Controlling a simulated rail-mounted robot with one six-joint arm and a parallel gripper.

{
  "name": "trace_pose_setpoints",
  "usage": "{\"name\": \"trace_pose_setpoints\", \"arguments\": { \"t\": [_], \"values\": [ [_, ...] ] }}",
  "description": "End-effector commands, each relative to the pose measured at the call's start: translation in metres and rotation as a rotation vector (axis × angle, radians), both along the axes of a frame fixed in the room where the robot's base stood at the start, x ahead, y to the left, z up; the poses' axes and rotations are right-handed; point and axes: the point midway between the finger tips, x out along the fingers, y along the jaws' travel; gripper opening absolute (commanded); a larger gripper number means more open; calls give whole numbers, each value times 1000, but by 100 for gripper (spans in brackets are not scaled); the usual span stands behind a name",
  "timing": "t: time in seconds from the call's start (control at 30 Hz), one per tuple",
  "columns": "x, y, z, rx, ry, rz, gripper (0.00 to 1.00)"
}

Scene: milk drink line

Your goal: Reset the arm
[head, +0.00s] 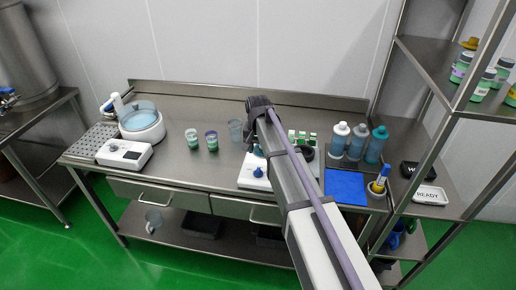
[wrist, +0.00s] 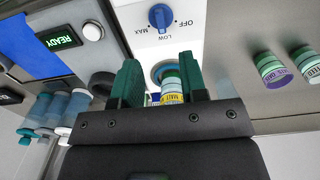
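In the wrist view my gripper (wrist: 158,64) shows two green fingers set apart, with a clear gap between them. A small jar with a yellow label (wrist: 172,88) appears in that gap, close to the right finger but not spanning to the left one. Beyond the fingers is a white device with a blue knob (wrist: 161,17) marked LOW, MAX and OFF. In the head view the white device (head: 250,183) stands on the steel table, partly behind my arm. My gripper is hidden there by the arm.
On the table (head: 185,175) stand a white machine with a blue bowl (head: 142,128), a white box (head: 124,154), two banded cups (head: 212,141), a clear glass (head: 235,130), bottles (head: 338,141) and a blue mat (head: 345,187). A steel shelf (head: 432,70) rises at right.

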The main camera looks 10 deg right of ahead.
Motion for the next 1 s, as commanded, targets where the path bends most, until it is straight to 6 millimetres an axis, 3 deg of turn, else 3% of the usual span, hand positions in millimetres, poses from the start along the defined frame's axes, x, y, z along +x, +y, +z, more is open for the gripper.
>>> {"name": "trace_pose_setpoints", "arguments": {
  "t": [0.47,0.57,0.7,0.8,0.9,1.0],
  "values": [
    [-2,0,0,0,0,48,39],
    [-59,-7,0,-1,0,185,39],
    [-171,-28,0,-1,0,328,39],
    [-231,-40,0,-1,0,367,39],
    [-260,-47,0,-1,0,356,39],
    [-261,-51,0,-1,0,343,39]
  ]
}}
